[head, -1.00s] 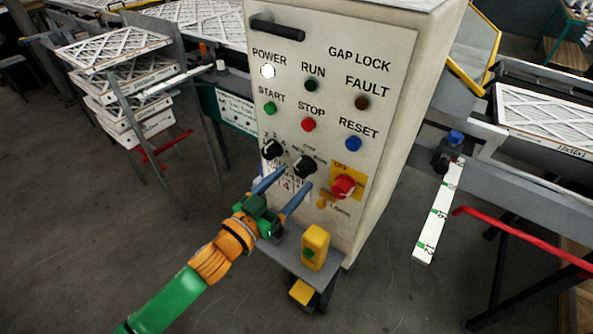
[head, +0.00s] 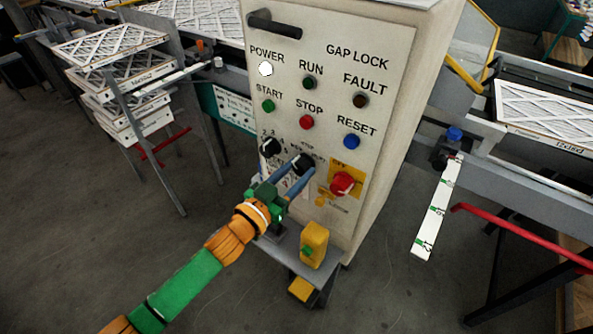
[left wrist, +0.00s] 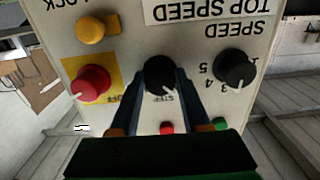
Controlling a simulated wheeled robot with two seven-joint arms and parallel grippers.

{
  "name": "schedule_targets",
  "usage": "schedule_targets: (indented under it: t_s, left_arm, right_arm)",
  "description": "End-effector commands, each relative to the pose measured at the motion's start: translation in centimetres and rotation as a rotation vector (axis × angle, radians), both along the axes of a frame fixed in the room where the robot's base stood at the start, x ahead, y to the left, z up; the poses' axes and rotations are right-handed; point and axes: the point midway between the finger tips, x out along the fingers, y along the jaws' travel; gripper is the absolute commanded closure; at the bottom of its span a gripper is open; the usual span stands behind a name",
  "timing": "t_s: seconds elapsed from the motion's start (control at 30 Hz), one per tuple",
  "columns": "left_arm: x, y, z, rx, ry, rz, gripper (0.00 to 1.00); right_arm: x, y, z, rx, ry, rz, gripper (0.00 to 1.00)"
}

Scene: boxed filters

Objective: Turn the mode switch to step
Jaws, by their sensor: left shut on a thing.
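The mode switch is a black knob (head: 303,163) on the pale control panel (head: 385,65), left of the red switch. My left gripper (head: 294,176) reaches up to it from the lower left with its blue fingers closed on the knob. In the left wrist view the same knob (left wrist: 160,73) sits between the two fingertips, with the panel upside down. A pale mark on the knob's edge faces roughly towards the word STEP (left wrist: 165,97). The fingers hide part of the knob's sides and the lettering around it. My right gripper is not in view.
A black speed knob (head: 270,147) is close on the left. A red switch on a yellow plate (head: 342,184) is close on the right. A yellow box with a green button (head: 314,246) stands on the ledge below. START, STOP and RESET buttons are above.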

Motion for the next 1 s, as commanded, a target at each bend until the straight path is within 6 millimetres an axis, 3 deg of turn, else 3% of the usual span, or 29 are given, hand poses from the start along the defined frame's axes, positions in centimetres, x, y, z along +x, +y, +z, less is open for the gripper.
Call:
schedule_targets:
  t_s: [1.0]
  left_arm:
    - [0.1, 0.1, 0.13, 0.551, -0.402, 0.001, 1.0]
  right_arm:
    - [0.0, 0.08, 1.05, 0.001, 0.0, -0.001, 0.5]
